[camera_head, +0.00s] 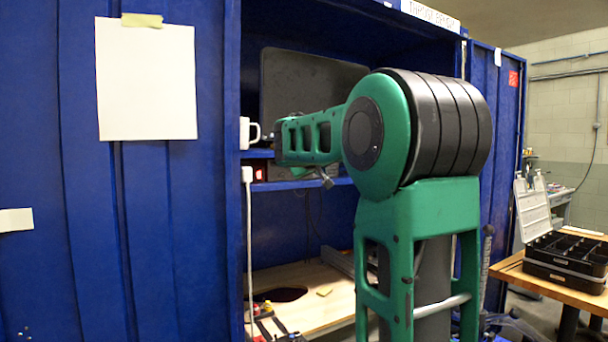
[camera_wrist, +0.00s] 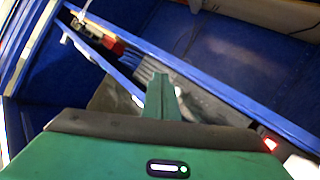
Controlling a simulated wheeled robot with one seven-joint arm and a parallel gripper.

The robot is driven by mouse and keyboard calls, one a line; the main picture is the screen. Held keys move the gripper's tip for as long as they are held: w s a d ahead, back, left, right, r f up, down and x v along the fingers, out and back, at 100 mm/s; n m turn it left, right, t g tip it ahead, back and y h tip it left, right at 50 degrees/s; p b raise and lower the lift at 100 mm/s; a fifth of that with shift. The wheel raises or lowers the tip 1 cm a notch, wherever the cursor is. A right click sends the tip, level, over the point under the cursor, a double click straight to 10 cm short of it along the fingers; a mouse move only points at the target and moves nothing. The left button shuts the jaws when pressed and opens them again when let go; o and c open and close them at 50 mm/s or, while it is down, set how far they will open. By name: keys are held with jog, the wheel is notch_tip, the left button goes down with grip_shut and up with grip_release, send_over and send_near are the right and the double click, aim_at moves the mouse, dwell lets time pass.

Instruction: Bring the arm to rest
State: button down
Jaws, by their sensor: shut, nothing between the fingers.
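My green and black arm (camera_head: 375,125) stands raised in front of the open blue cabinet in the head view. Its upper link reaches left and away, toward the cabinet's shelves. My gripper (camera_wrist: 161,88) shows in the wrist view as green fingers close together, shut and empty. The gripper's fingers are not clearly visible in the head view. In the wrist view, a blue shelf edge (camera_wrist: 215,88) runs diagonally beyond the fingers. I cannot tell the exact gap between the fingers and the shelf.
A dark panel (camera_head: 300,85) is behind the arm. A wooden worktop (camera_head: 315,285) lies below. At right, an open black organizer case (camera_head: 565,255) sits on a table (camera_head: 510,270).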

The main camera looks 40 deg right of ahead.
jog(key=shift+f, duration=0.1)
jog(key=s+a+f+g+y, duration=0.1)
jog(key=s+a+f+y, duration=0.1)
jog(key=s+a+f, duration=0.4)
jog(key=s+a+f+g+y, duration=0.2)
jog(key=s+a+f+y, duration=0.15)
jog(key=f, duration=0.45)
jog(key=s+a+f+g+y, duration=0.1)
jog(key=s+a+f, duration=0.45)
jog(key=f, duration=0.25)
jog(key=s+a+f+g+y, duration=0.2)
jog(key=s+a+f, duration=0.4)
jog(key=s, duration=0.4)
jog(key=s+a+f+g+y, duration=0.2)
jog(key=s+a+f+y, duration=0.2)
jog(key=s+a+f, duration=0.3)
jog(key=s+a, duration=0.1)
jog(key=s, duration=0.1)
jog(key=shift+s+a+f+m, duration=0.2)
jog(key=shift+s+m, duration=0.1)
jog(key=shift+s, duration=0.1)
jog(key=shift+w+f, duration=0.25)
jog(key=shift+w, duration=0.4)
